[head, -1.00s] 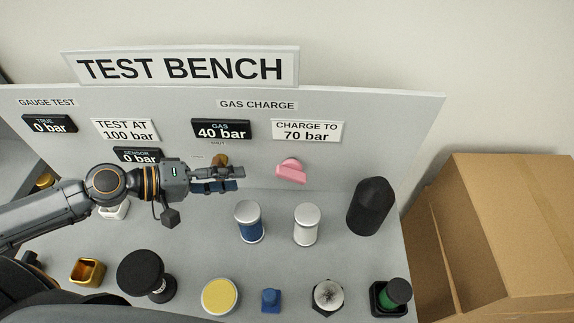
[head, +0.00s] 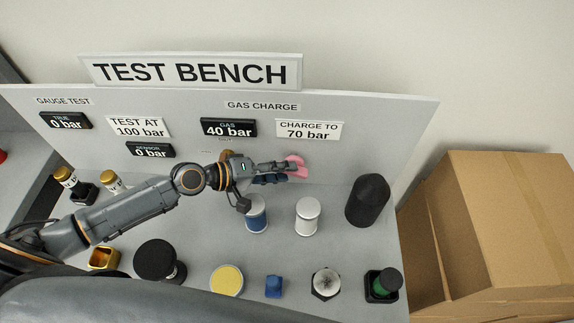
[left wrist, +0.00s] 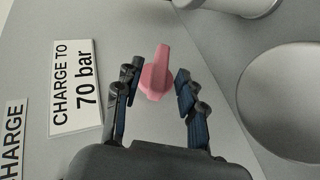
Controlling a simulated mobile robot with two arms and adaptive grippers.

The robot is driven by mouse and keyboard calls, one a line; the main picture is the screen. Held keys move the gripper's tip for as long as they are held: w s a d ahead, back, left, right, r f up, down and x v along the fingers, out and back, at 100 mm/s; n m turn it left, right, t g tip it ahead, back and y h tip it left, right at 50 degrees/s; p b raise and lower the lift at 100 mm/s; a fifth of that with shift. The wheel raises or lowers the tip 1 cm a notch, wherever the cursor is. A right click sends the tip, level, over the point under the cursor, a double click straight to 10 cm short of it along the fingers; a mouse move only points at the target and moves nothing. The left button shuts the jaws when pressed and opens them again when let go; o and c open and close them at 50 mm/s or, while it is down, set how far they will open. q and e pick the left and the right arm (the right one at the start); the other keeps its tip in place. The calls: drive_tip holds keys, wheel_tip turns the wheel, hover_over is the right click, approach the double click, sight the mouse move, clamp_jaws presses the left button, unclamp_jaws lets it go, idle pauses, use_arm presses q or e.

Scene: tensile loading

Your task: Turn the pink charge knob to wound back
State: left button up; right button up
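The pink charge knob (head: 299,166) is on the bench's upright panel, below the "CHARGE TO 70 bar" label (head: 308,130). In the left wrist view the knob (left wrist: 157,74) shows between my left gripper's fingers, with a gap on both sides. My left gripper (head: 289,172) is open at the knob and partly covers it in the head view; its two fingers also show in the left wrist view (left wrist: 158,82). The gas display (head: 228,128) reads 40 bar. My right gripper is not in view.
A blue-banded cylinder (head: 256,214) and a white cylinder (head: 307,216) stand just below my left gripper. A black domed cylinder (head: 368,201) stands to the right. Several small parts line the bench front. Cardboard boxes (head: 500,220) are at the right.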

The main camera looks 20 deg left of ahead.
use_arm(q)
drive_tip(key=shift+x, duration=0.85)
drive_tip(key=shift+c, duration=0.4)
clamp_jaws()
